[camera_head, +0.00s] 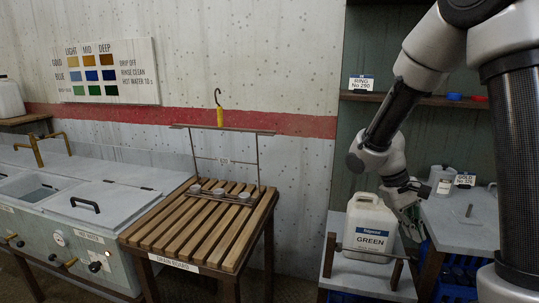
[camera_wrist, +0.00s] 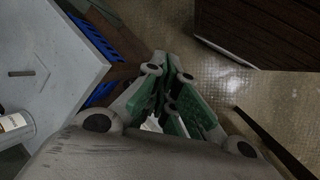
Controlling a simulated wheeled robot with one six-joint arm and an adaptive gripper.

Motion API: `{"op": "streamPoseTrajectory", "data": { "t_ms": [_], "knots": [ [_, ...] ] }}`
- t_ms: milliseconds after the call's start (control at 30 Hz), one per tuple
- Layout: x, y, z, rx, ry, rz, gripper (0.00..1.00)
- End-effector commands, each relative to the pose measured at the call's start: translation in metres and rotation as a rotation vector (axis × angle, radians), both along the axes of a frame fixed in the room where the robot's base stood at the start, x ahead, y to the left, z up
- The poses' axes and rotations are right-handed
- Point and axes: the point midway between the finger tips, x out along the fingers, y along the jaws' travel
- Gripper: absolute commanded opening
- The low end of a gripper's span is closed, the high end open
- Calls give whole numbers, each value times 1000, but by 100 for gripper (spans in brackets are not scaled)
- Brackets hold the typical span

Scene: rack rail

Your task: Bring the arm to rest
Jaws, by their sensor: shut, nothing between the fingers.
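My gripper (camera_head: 412,225) hangs at the right side of the head view, fingers pointing down, beside the right edge of a white jug labelled GREEN (camera_head: 368,222). It overlaps the jug's edge in the picture; I cannot tell whether they touch. In the wrist view my gripper (camera_wrist: 168,72) has its green-padded fingers together with nothing between them. My arm is bent, coming down from the upper right of the head view.
Grey-topped sinks (camera_head: 110,207) are at left. A wooden shelf (camera_head: 425,99) and a grey counter (camera_head: 455,228) are at right, with blue crates (camera_wrist: 110,30) below.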

Motion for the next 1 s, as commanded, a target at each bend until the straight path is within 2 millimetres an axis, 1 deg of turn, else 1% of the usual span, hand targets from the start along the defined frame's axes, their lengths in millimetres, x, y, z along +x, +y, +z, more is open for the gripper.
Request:
{"op": "streamPoseTrajectory", "data": {
  "t_ms": [33, 167, 200, 400, 500, 600, 733, 833, 1000],
  "knots": [
    [-12, 0, 14, 39, -17, -1, 0],
    [-46, 5, 48, 162, -74, 5, 0],
    [-58, 7, 59, 200, -102, 5, 0],
    [-108, 16, 104, 360, -296, -15, 0],
    [-127, 18, 123, 406, -412, -49, 0],
    [-139, 17, 139, 427, -515, -67, 0],
    [-147, 12, 157, 427, -611, -70, 0],
    [-150, 9, 164, 425, -645, -73, 0],
    [-150, 9, 165, 425, -650, -74, 0]
  ]
}}
